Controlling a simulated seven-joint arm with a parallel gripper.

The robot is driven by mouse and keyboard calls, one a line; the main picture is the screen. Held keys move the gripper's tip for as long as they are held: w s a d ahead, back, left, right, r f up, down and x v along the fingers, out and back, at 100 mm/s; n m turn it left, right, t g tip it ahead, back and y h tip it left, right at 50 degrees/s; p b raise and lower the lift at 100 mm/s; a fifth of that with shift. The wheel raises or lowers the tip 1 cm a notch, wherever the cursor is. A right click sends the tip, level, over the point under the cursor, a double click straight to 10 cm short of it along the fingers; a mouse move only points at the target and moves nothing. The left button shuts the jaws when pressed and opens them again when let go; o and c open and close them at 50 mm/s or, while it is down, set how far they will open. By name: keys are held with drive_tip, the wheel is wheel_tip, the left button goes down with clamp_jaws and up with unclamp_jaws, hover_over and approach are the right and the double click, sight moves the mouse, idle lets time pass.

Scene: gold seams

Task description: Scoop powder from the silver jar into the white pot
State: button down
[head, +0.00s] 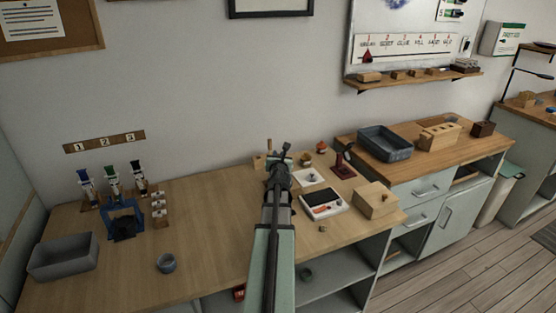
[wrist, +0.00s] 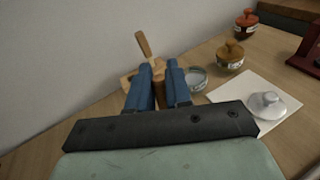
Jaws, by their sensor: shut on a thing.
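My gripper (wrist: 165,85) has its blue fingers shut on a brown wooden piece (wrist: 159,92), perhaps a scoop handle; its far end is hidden. In the head view my gripper (head: 280,163) is at the back of the table, mostly hidden by my arm. A round silver jar (wrist: 196,79) stands open just right of the fingers in the wrist view, partly hidden by them. A pale lidded or knobbed thing (wrist: 267,104) sits on a white sheet (wrist: 240,92) further right; I cannot tell whether it is the white pot or a lid.
Jars with orange-brown (wrist: 230,53) and red (wrist: 245,19) lids stand behind. A wooden holder (wrist: 129,80) with an upright stick (wrist: 143,44) is left of the fingers. A scale (head: 323,203) and wooden box (head: 376,199) are to the right.

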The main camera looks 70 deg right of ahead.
drive_tip(key=shift+s+d+r, duration=0.1)
drive_tip(key=shift+d+r, duration=0.05)
drive_tip(key=shift+r, duration=0.65)
drive_tip(key=shift+d+r, duration=0.15)
drive_tip(key=shift+r, duration=0.65)
drive_tip(key=shift+r, duration=2.45)
